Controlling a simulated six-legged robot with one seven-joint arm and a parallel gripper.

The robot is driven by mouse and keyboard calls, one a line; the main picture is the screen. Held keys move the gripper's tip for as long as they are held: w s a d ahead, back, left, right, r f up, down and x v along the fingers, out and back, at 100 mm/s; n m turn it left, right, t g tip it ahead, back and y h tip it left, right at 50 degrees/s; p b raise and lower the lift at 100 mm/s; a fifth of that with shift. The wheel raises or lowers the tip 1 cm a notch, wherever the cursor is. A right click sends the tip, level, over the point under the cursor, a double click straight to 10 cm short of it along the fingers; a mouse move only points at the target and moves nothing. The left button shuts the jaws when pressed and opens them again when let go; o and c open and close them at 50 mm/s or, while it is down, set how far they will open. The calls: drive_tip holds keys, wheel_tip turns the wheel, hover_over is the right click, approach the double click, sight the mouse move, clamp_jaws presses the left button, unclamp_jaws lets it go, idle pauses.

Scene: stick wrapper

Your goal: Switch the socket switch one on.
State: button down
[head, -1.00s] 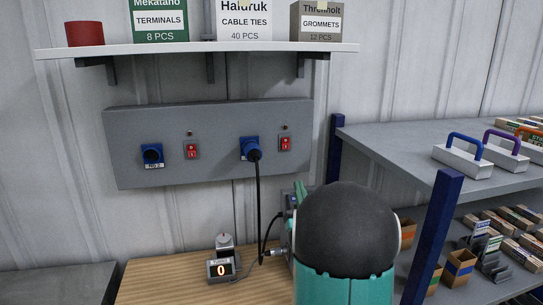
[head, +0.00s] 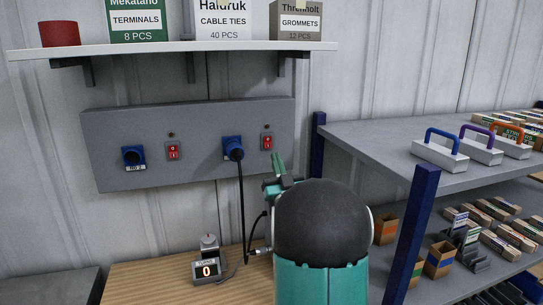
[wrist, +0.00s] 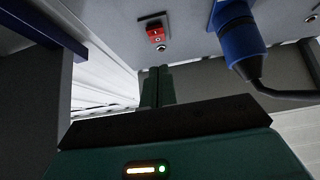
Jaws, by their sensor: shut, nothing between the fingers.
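A grey wall panel (head: 200,168) carries two blue sockets, each with a red rocker switch to its right. The right-hand switch (head: 267,142) is beside the socket (head: 232,148) that has a black-cabled plug in it. The left-hand switch (head: 173,151) is beside an empty socket (head: 133,158) labelled NO 2. My gripper (head: 277,163) is shut and empty, just below the right-hand switch in the picture. In the wrist view, my fingertips (wrist: 157,74) point towards the red switch (wrist: 156,32), with a gap visible. The plugged socket (wrist: 240,38) is to its right there.
A small counter showing 0 (head: 207,270) stands on the wooden bench (head: 150,288). The plug's black cable (head: 242,210) hangs close left of my gripper. A wall shelf (head: 180,48) with boxes is above the panel. A grey rack (head: 400,148) with blue posts stands right.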

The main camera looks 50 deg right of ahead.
sight(268, 143)
drive_tip(key=w, duration=0.1)
drive_tip(key=w+d, duration=0.1)
drive_tip(key=w, duration=0.1)
drive_tip(key=w+d, duration=0.1)
drive_tip(key=shift+w+d+r, duration=0.15)
drive_tip(key=shift+w+d, duration=0.1)
drive_tip(key=shift+w, duration=0.05)
